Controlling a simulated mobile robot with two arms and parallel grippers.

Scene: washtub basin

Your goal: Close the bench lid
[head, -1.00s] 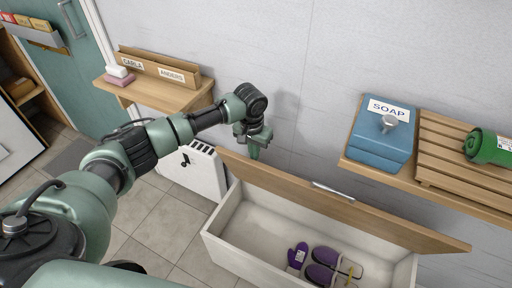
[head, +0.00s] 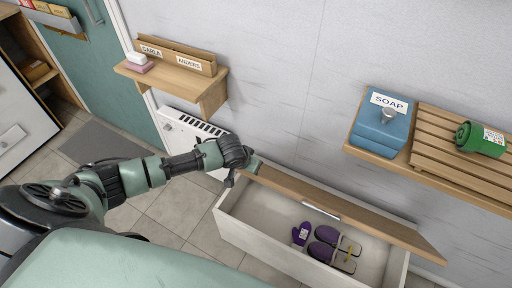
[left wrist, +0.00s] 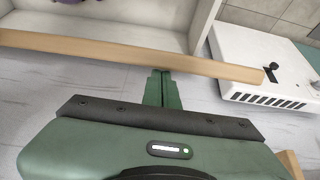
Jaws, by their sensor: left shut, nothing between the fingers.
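The bench (head: 236,233) is a pale open box against the wall. Its wooden lid (head: 385,228) is partly raised and tilted over the back of the box, with a metal handle (head: 321,211) on its face. Purple mittens and slippers lie inside. My left gripper (head: 250,166) is behind the lid's left end, its fingers partly hidden in the head view. In the left wrist view the shut, empty fingers (left wrist: 162,78) point at the lid's edge (left wrist: 100,50), at or very near contact. My right gripper is not in view.
A white heater (head: 190,130) stands left of the bench, close to my left arm. A shelf with a blue soap box (head: 381,125) and green bottle (head: 480,139) is above right. A wooden name-labelled shelf (head: 172,84) is at the upper left. Floor left of the bench is clear.

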